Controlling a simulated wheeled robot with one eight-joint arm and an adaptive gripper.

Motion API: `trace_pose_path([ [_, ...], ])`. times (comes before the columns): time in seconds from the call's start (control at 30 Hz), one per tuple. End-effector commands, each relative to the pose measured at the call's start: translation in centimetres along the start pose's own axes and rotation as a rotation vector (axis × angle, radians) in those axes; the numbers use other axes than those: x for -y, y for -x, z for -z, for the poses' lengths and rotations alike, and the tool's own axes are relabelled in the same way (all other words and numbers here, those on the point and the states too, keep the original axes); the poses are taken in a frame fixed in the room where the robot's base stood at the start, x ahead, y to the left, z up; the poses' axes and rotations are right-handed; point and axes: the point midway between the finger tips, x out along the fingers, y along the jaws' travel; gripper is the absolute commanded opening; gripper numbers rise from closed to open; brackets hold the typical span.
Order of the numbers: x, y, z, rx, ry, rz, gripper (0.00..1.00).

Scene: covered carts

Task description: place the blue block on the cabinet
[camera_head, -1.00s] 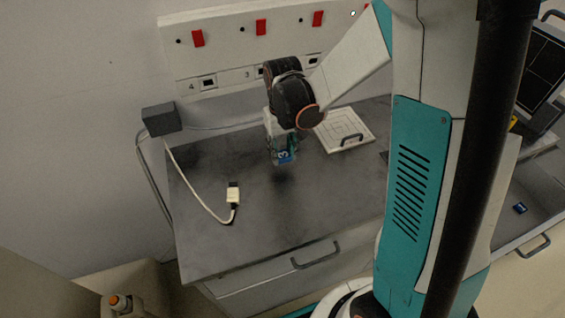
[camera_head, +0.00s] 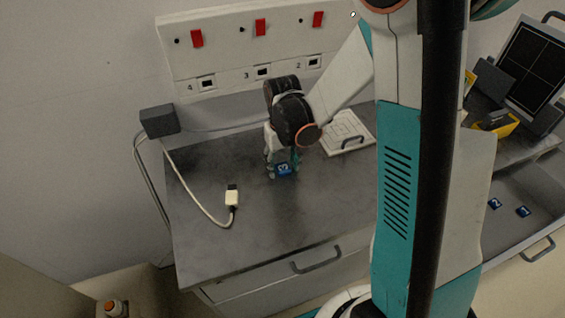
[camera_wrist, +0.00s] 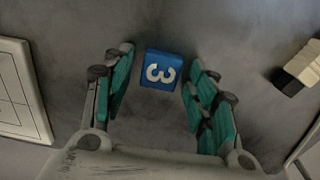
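A blue block (camera_head: 284,169) with a white 3 rests on the dark grey top of the cabinet (camera_head: 230,255), left of the white panel with a handle. It also shows in the wrist view (camera_wrist: 161,69). My gripper (camera_head: 283,161) is low over the top, with its fingers around the block. In the wrist view my gripper (camera_wrist: 160,88) is open, with a gap between each teal finger pad and the block. The cabinet's front has a drawer with a dark handle.
A white plug on a cable (camera_head: 232,197) lies left of the block. The white panel (camera_head: 345,128) lies to the right. Red switches and sockets line the wall board (camera_head: 240,50). Blue blocks 2 (camera_head: 495,203) and 1 (camera_head: 522,211) lie at far right. The cabinet's front area is clear.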

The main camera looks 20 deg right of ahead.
Motion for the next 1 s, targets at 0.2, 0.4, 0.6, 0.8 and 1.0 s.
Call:
trace_pose_path([
  [0.2, 0.0, 0.1, 0.0, 0.0, 0.0, 0.0, 0.53],
  [0.4, 0.0, 1.7, -0.1, 0.0, 0.0, 0.0, 0.53],
  [0.6, 0.0, 5.9, -0.1, 0.0, 0.0, 0.0, 0.53],
  [0.8, 0.0, 9.7, 0.0, 0.0, 0.0, 0.0, 0.53],
  [1.0, 0.0, 11.8, 0.0, 0.0, 0.0, 0.0, 0.53],
])
